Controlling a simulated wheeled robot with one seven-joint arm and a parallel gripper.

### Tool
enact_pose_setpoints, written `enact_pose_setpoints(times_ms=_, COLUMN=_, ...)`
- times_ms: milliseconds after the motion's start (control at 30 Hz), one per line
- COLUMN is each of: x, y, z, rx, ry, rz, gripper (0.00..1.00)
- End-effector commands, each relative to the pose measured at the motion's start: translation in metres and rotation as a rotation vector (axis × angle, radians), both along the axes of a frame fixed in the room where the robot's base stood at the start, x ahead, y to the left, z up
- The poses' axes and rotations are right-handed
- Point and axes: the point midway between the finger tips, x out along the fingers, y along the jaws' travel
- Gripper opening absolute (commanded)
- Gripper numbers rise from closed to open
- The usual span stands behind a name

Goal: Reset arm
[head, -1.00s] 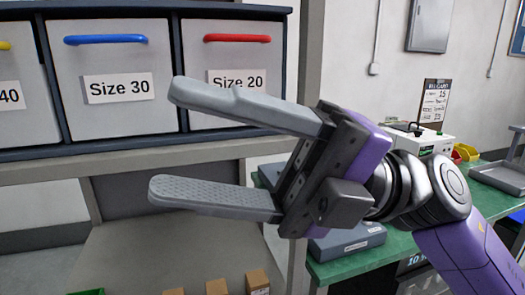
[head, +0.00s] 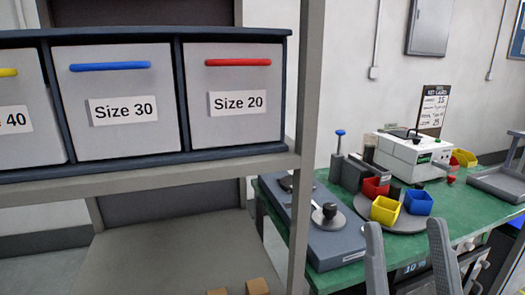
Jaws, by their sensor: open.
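My gripper (head: 408,262) is at the bottom right of the head view. Its two grey fingers point up, apart from each other, with nothing between them. It is in front of the green workbench (head: 335,183) and hides part of its front edge. The rest of my arm is below the picture.
A shelf rack at left holds closed drawers, Size 30 (head: 120,135) with a blue handle and Size 20 (head: 238,125) with a red one. Small cardboard boxes (head: 256,286) sit lower. The bench carries yellow (head: 385,210) and blue bins (head: 418,203) and a white machine (head: 412,155).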

Motion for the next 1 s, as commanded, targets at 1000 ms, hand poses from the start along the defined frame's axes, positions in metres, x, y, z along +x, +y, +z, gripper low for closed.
enact_pose_setpoints(times_ms=1000, x=-0.235, y=-0.043, z=-0.263, rx=0.059, ry=1.137, rz=-0.05, gripper=0.6)
